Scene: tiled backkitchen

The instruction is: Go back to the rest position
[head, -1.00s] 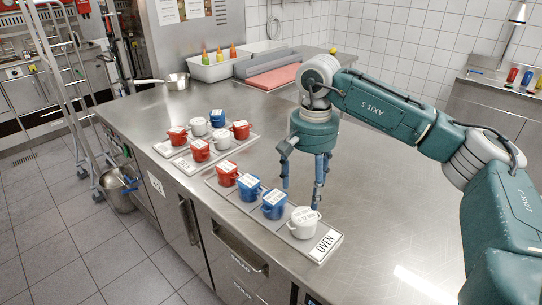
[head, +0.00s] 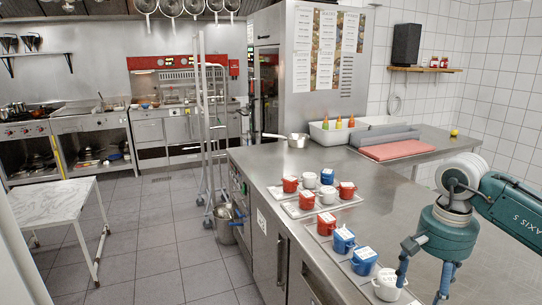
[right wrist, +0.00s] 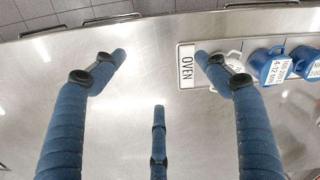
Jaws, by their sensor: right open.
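My right gripper (head: 422,284) is at the lower right of the head view, pointing down with its fingers spread and empty. Its nearest finger overlaps the edge of a white lidded cup (head: 384,287) in the picture; I cannot tell whether they touch. In the right wrist view the open fingers (right wrist: 160,62) show bare steel between them. The right-hand finger partly hides the white cup (right wrist: 233,58) beside the tray's OVEN label (right wrist: 187,68). My left gripper is not in view.
Along the near tray stand blue cups (head: 364,262) and (head: 343,240) and a red cup (head: 326,224). A farther tray holds several cups, one red (head: 306,200). A white bottle bin (head: 338,133) and a red board (head: 398,150) lie behind.

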